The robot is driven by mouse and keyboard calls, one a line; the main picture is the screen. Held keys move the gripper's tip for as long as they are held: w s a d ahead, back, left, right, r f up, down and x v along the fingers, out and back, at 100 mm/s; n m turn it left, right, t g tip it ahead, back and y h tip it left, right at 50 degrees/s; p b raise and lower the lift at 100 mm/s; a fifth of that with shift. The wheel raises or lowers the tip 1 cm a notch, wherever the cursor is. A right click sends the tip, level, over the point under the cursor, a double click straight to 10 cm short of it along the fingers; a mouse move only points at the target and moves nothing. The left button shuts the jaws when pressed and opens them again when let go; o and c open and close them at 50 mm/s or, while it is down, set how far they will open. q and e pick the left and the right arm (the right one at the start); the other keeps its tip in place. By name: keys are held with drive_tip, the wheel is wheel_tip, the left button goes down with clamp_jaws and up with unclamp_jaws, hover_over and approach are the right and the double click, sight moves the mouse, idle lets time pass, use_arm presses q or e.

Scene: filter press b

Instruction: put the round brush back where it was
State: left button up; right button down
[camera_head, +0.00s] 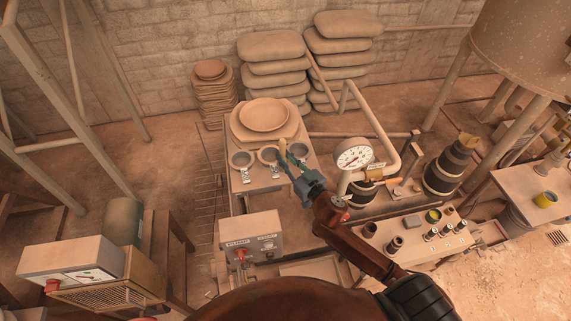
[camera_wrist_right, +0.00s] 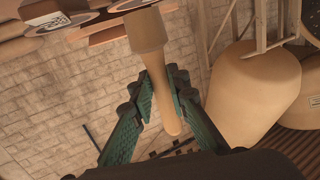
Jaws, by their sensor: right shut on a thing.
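My right gripper (camera_head: 291,165) is shut on the round brush (camera_head: 283,148), which is pale and wood-coloured. In the head view the gripper and brush are over the table (camera_head: 262,181) with small round cups, and they partly hide the cups. In the right wrist view the brush (camera_wrist_right: 147,31) has a thick, blunt end and a thinner shaft that passes between the teal fingers of the gripper (camera_wrist_right: 162,95). The brush's original place cannot be made out. My left gripper is not in view.
A pressure gauge (camera_head: 353,156) and bent pipe stand close to the right of my gripper. A control box (camera_head: 250,238) is in front. Pots and valves sit on a bench (camera_head: 408,256) at right.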

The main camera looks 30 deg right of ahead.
drive_tip(key=shift+w+d+f, duration=0.35)
drive_tip(key=shift+w+f, duration=0.2)
drive_tip(key=shift+f, duration=0.2)
drive_tip(key=shift+w+d+f, duration=0.15)
drive_tip(key=shift+f, duration=0.15)
wheel_tip(320, 180, down, 2)
drive_tip(key=shift+f+b, duration=0.15)
drive_tip(key=shift+b, duration=0.3)
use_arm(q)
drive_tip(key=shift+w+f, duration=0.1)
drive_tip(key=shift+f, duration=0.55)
use_arm(e)
drive_tip(key=shift+f, duration=0.45)
drive_tip(key=shift+f, duration=0.2)
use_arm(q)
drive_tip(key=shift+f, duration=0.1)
use_arm(e)
drive_tip(key=c, duration=1.8)
unclamp_jaws()
drive_tip(key=shift+c, duration=0.2)
